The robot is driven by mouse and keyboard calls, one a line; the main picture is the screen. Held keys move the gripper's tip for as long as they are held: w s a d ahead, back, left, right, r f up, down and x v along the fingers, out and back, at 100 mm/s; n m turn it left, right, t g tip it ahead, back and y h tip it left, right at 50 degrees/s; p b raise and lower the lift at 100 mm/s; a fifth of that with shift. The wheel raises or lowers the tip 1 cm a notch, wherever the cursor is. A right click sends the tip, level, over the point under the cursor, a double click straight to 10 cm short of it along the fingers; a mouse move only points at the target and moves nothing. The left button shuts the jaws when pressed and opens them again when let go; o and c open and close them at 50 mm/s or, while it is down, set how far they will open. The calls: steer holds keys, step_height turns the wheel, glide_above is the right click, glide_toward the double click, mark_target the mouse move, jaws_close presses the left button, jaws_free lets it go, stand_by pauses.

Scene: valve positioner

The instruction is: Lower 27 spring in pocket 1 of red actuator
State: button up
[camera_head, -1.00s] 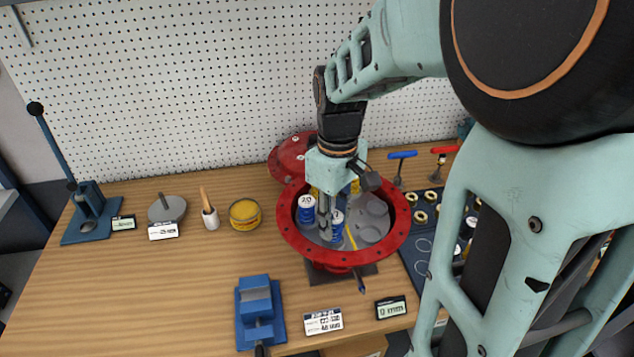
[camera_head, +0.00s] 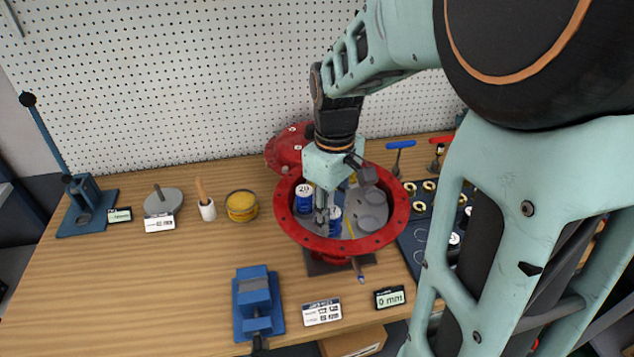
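The red actuator (camera_head: 399,224) is an open round housing with a bolted flange, standing right of the table's middle. Inside are round grey pockets. A blue spring with a white top reading 20 (camera_head: 304,202) stands at the left inside. A second blue spring with a white top (camera_head: 335,224) stands right beside my fingers. Yellow shows behind my gripper. My gripper (camera_head: 322,226) points down into the housing, fingers between the two blue springs. The fingers partly hide the second spring, and I cannot tell whether they grip it. No spring marked 27 is readable.
A red cover (camera_head: 287,148) lies behind the housing. A dark tray (camera_head: 421,262) with rings and springs stands to the right, partly behind my arm. A blue vise (camera_head: 257,300), label cards and a 0 mm display (camera_head: 389,298) are in front.

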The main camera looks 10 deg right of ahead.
steer(key=o, duration=0.3)
step_height(320, 180, up, 12)
stand_by(0.6)
steer(key=shift+w, duration=0.1)
